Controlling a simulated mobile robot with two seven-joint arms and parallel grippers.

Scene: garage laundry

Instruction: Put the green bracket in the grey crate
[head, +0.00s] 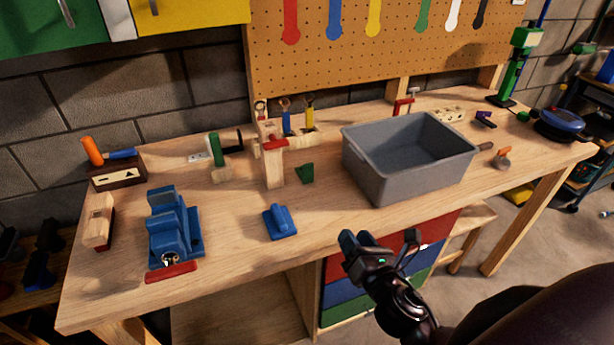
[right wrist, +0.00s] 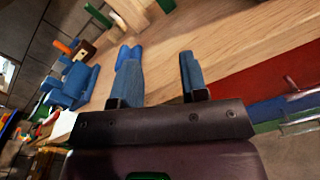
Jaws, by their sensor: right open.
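The green bracket (head: 306,173) is a small dark green wedge shape lying on the wooden workbench, just right of a wooden hammer-like piece with a red top. The grey crate (head: 378,165) stands to its right on the bench; it is open at the top and its visible inside is empty. My right gripper (head: 380,241) is open and empty, in front of the bench edge and below the crate in the picture. In the right wrist view its two blue fingers (right wrist: 165,80) are apart with nothing between them. A green patch at the top there may be the bracket. My left gripper is not in view.
A blue block (head: 279,222) lies near the front of the workbench (head: 235,255), left of my right gripper. A blue vise (head: 172,228) stands further left. The wooden hammer-like piece (head: 273,165) stands close to the bracket. Bare bench lies between bracket and front edge.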

